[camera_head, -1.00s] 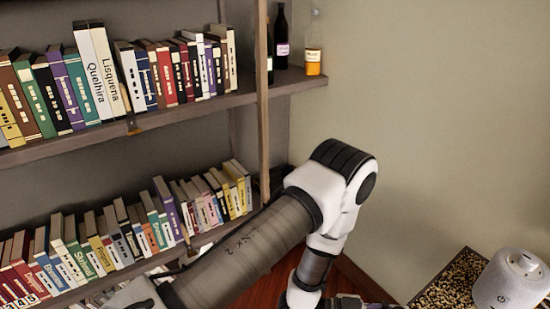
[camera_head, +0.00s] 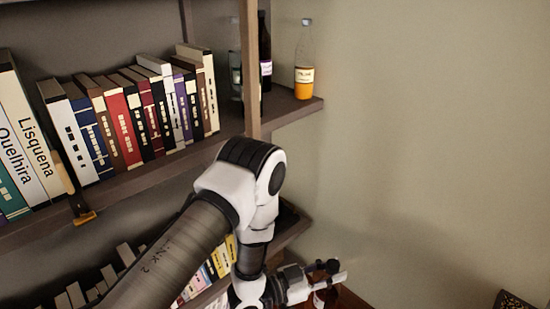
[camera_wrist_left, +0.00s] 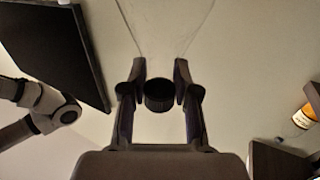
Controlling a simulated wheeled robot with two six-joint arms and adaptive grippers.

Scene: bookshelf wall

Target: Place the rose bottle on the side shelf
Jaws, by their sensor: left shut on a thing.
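My left gripper (camera_head: 333,276) is low in the head view, below the shelves, and shut on a bottle. Only a small part of this bottle (camera_head: 319,299) shows under the fingers, with a pale and reddish patch. In the left wrist view its dark round top (camera_wrist_left: 160,95) sits between the two fingers. I cannot read its label, so I cannot confirm it is the rose bottle. The side shelf (camera_head: 312,105) projects right of the wooden post, carrying an orange-filled bottle (camera_head: 304,75) and a dark bottle (camera_head: 265,60). My right gripper is not in view.
Rows of books (camera_head: 140,115) fill the main shelf left of the post (camera_head: 250,70). A lower side ledge (camera_head: 292,222) lies behind my left arm. The plain wall (camera_head: 430,140) leaves free room at right. A dark panel (camera_wrist_left: 55,45) shows in the left wrist view.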

